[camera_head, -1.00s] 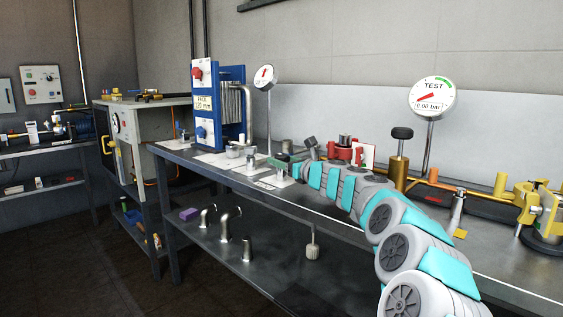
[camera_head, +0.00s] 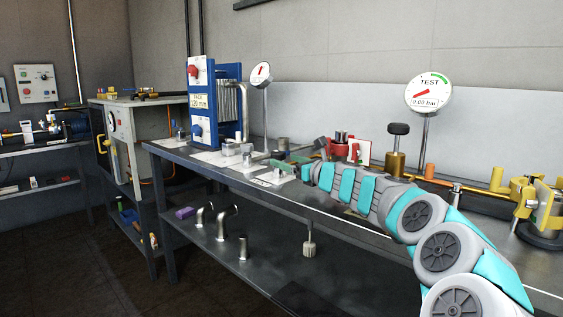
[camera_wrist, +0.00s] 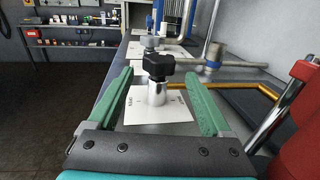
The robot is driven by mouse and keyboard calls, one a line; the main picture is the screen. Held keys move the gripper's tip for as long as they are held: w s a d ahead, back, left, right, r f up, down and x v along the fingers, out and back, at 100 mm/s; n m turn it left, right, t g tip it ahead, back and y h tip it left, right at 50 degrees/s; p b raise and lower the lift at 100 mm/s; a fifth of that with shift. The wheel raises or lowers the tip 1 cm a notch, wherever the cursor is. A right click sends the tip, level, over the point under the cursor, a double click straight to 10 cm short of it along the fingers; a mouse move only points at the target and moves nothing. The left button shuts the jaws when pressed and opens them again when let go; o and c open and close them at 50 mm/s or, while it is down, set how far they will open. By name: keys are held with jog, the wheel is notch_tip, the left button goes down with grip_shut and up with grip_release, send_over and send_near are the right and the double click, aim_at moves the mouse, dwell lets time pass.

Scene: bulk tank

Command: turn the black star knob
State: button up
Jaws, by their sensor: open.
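In the wrist view, the black star knob (camera_wrist: 158,66) sits on an upright silver stem (camera_wrist: 157,93) over a white printed card (camera_wrist: 140,112) on the bench. My gripper (camera_wrist: 159,73) is open, with one green finger to the left of the knob and one to the right. The knob shows between the fingers, with a gap on each side and no contact visible. In the head view, my gripper (camera_head: 287,163) is low over the bench at the cards, and its fingers and arm partly hide the knob there.
A red part (camera_wrist: 297,115) and a brass rod (camera_wrist: 267,90) stand close on the right in the wrist view. Metal fittings (camera_wrist: 151,45) lie beyond the knob. In the head view, a blue plate pack (camera_head: 215,100) stands behind left, and another black knob (camera_head: 399,128) tops a brass body.

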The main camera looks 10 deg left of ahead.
jog(key=shift+v, duration=0.95)
jog(key=shift+s+d, duration=0.25)
jog(key=shift+s, duration=0.1)
